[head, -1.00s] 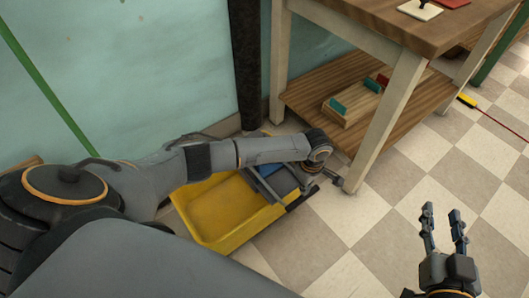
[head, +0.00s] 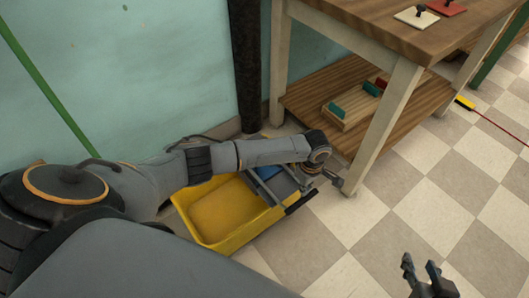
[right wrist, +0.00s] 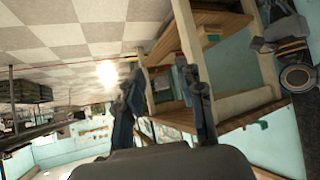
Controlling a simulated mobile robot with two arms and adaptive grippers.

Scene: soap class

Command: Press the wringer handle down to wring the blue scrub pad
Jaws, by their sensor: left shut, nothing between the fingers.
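The yellow bucket (head: 222,215) stands on the tiled floor by the wall, partly behind my left arm. A grey wringer (head: 281,186) sits at its right end, with a blue patch (head: 268,173) that looks like the scrub pad in it. A dark bar (head: 300,203), possibly the wringer handle, lies low at the bucket's right end. My left gripper (head: 335,181) is shut just right of the wringer; whether it touches the handle I cannot tell. My right gripper (head: 420,265) is open and empty over the floor at lower right; its fingers show in the right wrist view (right wrist: 165,95).
A wooden table (head: 390,35) stands close right of the wringer, its front leg (head: 383,130) near my left gripper. Its lower shelf (head: 300,100) holds a wooden box (head: 350,108) with coloured blocks. The floor at front right is clear.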

